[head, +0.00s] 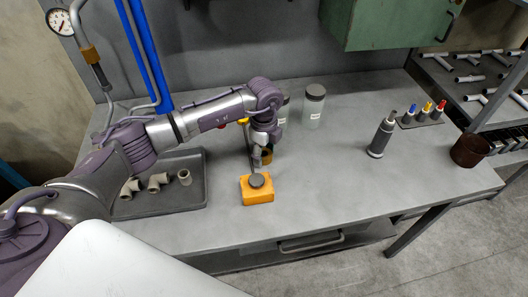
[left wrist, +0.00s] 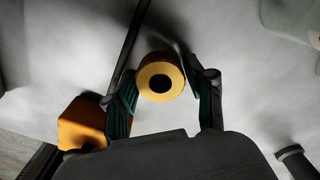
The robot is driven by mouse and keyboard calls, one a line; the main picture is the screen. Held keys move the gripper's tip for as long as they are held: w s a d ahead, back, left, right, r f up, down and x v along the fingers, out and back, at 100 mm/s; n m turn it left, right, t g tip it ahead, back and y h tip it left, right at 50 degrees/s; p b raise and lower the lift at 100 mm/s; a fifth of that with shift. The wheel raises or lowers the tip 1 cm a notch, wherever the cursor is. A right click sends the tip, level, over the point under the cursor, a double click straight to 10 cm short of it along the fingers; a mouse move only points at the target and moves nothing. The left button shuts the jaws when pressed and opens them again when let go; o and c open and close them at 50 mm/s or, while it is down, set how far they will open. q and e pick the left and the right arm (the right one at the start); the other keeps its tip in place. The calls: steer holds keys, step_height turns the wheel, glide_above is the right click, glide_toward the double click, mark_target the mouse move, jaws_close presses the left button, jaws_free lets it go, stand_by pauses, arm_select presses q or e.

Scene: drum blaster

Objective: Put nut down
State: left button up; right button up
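The nut (left wrist: 161,78) is a short brass-yellow ring with a dark hole. In the left wrist view it sits between the two fingers of my left gripper (left wrist: 163,88). The fingers flank it closely; I cannot tell whether both touch it. In the head view the nut (head: 266,156) shows just under my left gripper (head: 261,150), low over or on the grey workbench (head: 330,180); contact with the bench is unclear. My right gripper is not in view.
An orange block with a dark round top (head: 257,190) stands close in front of the gripper. A dark tray (head: 190,200) with grey pipe fittings lies left. A dark cylindrical tool (head: 381,138) and a brown cup (head: 469,150) stand right. The middle right is clear.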

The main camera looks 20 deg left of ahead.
arm_select(q)
steer(key=shift+o, duration=1)
steer(key=shift+r, duration=0.2)
step_height(320, 180, up, 13)
steer(key=b, duration=0.1)
steer(key=shift+f, duration=0.2)
